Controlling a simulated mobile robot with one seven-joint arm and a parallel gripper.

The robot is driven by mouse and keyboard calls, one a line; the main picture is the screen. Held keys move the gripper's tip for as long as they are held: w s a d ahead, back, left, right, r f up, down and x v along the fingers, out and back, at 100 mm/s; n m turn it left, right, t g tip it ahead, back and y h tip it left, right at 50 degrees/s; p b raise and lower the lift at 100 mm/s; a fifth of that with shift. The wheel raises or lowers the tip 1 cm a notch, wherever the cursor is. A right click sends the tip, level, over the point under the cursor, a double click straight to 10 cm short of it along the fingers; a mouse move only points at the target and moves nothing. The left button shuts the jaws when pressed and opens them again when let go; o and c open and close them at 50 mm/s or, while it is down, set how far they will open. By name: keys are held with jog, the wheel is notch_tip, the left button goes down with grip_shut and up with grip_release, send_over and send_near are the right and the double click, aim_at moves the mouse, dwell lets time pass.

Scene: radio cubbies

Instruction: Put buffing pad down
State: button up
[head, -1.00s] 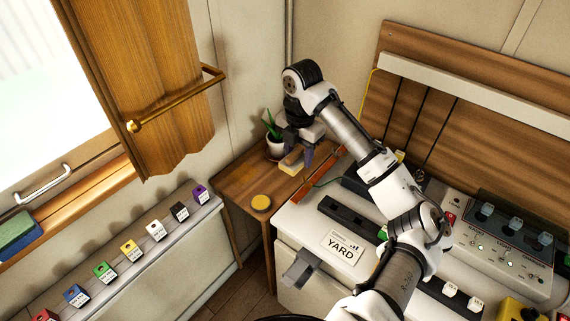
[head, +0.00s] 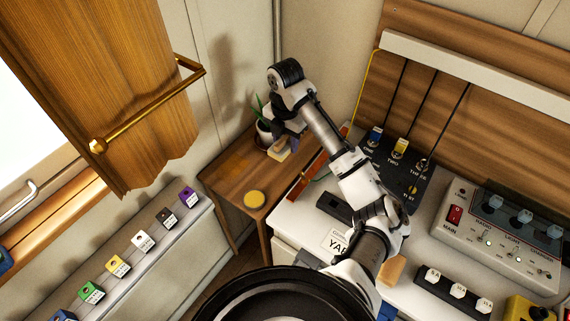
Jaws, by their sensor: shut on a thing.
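My gripper (head: 284,143) points down over the far part of the small wooden side table (head: 226,178), close to the room's corner. It is shut on the buffing pad (head: 279,155), a small pale tan block whose near side shows below the fingers. The pad is low, at or just above the tabletop; I cannot tell whether it touches. My gripper and wrist hide the rest of the pad.
A potted plant (head: 264,133) stands just left of my gripper. A round yellow tin (head: 254,199) sits nearer on the side table, with bare wood around it. The white desk (head: 292,232) with a black switch panel (head: 397,180) and control box (head: 500,236) lies to the right.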

send_over(285, 171)
notch_tip(285, 171, down, 6)
jog(key=shift+s+r+b, duration=0.1)
jog(key=shift+b, duration=0.3)
jog(key=shift+f+p, duration=0.6)
jog(key=shift+f, duration=2.2)
jog(key=shift+f, duration=0.2)
jog(key=o, duration=1.1)
jog(key=shift+o, duration=0.2)
jog(key=shift+r, duration=0.15)
notch_tip(285, 171, up, 11)
jog(key=shift+d+f+b, duration=0.1)
jog(key=shift+b, duration=0.35)
jog(key=shift+r, duration=0.7)
